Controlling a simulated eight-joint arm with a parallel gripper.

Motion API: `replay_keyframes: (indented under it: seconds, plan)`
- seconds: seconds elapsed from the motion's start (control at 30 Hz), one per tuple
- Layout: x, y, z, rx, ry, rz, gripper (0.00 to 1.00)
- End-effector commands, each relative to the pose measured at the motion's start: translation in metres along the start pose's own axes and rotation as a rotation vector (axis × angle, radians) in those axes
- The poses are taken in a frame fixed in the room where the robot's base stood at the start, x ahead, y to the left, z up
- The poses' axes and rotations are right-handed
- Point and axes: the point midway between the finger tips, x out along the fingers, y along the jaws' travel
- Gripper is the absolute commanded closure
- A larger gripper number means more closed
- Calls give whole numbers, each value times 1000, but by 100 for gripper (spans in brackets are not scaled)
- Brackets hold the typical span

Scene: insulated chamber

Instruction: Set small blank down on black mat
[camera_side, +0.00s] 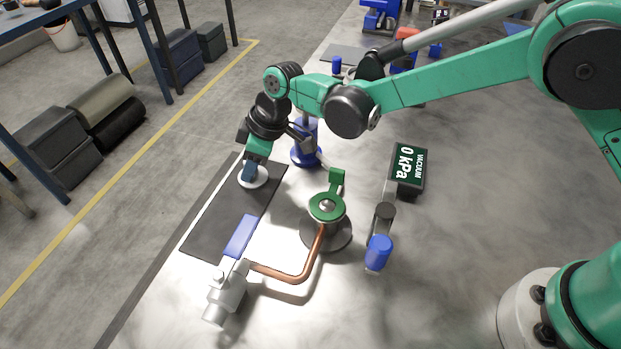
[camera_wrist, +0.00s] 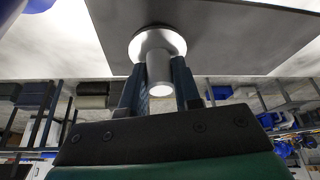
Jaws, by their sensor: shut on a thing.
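The small blank (camera_side: 256,182) is a pale metal disc with a short round stem. My gripper (camera_side: 249,172) is shut on it from above, over the far part of the black mat (camera_side: 208,218). In the wrist view the stem (camera_wrist: 159,72) sits between the two fingers of my gripper (camera_wrist: 158,85), with the wider disc beyond the fingertips against the dark mat (camera_wrist: 225,40). The disc looks level and at or very near the mat surface; I cannot tell whether it touches. My fingers partly hide the blank in the side view.
A grey valve with a blue handle (camera_side: 240,236) overlaps the mat's near end. A copper pipe (camera_side: 292,276) joins it to a green-topped round fitting (camera_side: 327,207). A blue stand (camera_side: 306,150) is close right of my gripper. A vacuum display (camera_side: 408,168) stands farther right.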

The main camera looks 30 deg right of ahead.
Motion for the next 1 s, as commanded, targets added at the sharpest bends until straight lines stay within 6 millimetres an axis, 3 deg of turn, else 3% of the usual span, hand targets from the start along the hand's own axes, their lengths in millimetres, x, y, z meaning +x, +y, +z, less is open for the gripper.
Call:
replay_keyframes:
  seconds: [0.1, 0.13, 0.23, 0.57, 1.0]
  plan:
    - [2, 0, 1, 0, 0, 0, 100]
    - [2, 0, 1, 0, 0, 0, 64]
    - [2, 0, 1, 0, 0, 0, 36]
    - [0, 0, 1, 0, 0, 0, 36]
    - [-48, 0, 1, 1, 0, 0, 36]
